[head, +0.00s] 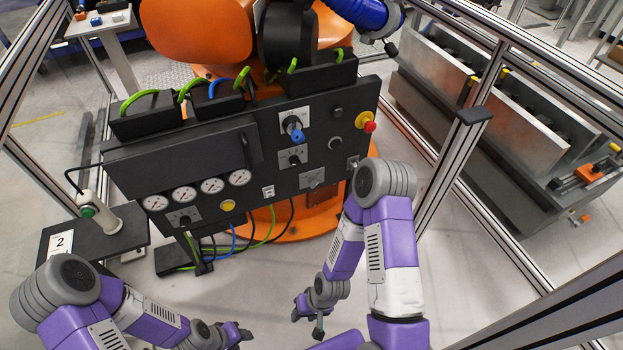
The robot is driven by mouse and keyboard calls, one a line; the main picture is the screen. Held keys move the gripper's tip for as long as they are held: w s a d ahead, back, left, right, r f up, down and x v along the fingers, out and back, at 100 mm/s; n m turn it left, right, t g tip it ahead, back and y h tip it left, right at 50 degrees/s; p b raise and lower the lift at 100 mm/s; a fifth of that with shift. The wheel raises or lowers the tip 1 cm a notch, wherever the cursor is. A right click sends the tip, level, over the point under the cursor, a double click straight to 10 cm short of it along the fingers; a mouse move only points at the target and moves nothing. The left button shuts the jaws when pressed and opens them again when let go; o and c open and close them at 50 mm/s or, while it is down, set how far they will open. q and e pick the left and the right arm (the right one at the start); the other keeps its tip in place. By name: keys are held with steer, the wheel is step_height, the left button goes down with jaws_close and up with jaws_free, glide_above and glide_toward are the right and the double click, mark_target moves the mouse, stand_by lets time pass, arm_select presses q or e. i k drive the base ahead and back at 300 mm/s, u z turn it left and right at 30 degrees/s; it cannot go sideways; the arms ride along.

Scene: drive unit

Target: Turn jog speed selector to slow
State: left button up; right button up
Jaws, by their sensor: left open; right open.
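The black control panel (225,160) stands ahead of me, tilted in the head view. It carries several selector knobs on light plates: an upper one (292,158), a lower left one (183,219) and a lower right one (312,179). The labels are too small to read, so I cannot tell which is the jog speed selector or its setting. My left gripper (243,336) is open and empty at the bottom, below the panel. My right gripper (307,324) is open and empty, also low and apart from the panel. My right arm partly covers the panel's right end.
A blue-handled key or switch (296,134) and a red emergency button (369,126) stick out of the panel. Several gauges (211,186) line its lower left. A side shelf (95,238) holds a beige device. Aluminium posts (455,165) frame the cell. Floor before the panel is clear.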

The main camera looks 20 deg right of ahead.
mark_target(313, 182)
steer(key=z, duration=1.2)
steer(key=i, duration=0.95)
steer(key=u, duration=1.65)
